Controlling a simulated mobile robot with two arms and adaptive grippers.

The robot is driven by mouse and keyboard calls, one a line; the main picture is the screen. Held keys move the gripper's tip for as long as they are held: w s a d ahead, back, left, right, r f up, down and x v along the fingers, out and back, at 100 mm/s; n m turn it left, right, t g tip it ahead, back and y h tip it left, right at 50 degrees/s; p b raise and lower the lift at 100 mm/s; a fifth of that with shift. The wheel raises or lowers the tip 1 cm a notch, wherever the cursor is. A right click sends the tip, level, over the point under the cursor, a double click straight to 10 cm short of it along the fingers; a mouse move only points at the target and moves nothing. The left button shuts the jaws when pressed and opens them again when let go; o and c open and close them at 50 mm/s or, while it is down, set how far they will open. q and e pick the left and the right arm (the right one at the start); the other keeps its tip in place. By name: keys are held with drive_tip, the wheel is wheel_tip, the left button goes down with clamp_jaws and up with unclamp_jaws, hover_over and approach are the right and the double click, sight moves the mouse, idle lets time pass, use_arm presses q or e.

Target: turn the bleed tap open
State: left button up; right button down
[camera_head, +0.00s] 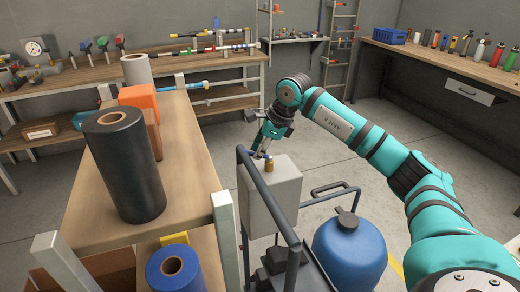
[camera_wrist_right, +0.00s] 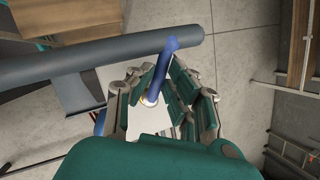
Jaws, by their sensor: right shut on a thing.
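The bleed tap shows in the right wrist view as a blue lever (camera_wrist_right: 160,75) rising from a small brass-coloured base (camera_wrist_right: 149,100). In the head view the brass fitting (camera_head: 268,166) stands on top of a pale grey box (camera_head: 272,195). My right gripper (camera_head: 258,152) is at the top of this box, pointing down beside the fitting. In the wrist view the fingers of the right gripper (camera_wrist_right: 160,95) are on both sides of the blue lever, shut on it. The exact finger contact is partly hidden. My left gripper is not in view.
A dark grey rail (camera_head: 267,205) runs close beside the box. A blue tank (camera_head: 349,250) stands to its right. At left, a wooden table (camera_head: 190,160) holds a black roll (camera_head: 124,165) and an orange block (camera_head: 140,100). Open floor lies behind.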

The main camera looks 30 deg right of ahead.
drive_tip(key=shift+r, duration=0.1)
drive_tip(key=shift+s+a+n+g+y+p, duration=0.15)
drive_tip(key=shift+n+y, duration=0.1)
drive_tip(key=shift+n, duration=0.5)
drive_tip(key=shift+s+n+g+y+p, duration=0.15)
drive_tip(key=shift+n+y, duration=0.1)
drive_tip(key=shift+n, duration=0.5)
drive_tip(key=c, duration=1.6)
unclamp_jaws()
drive_tip(key=v, duration=1.2)
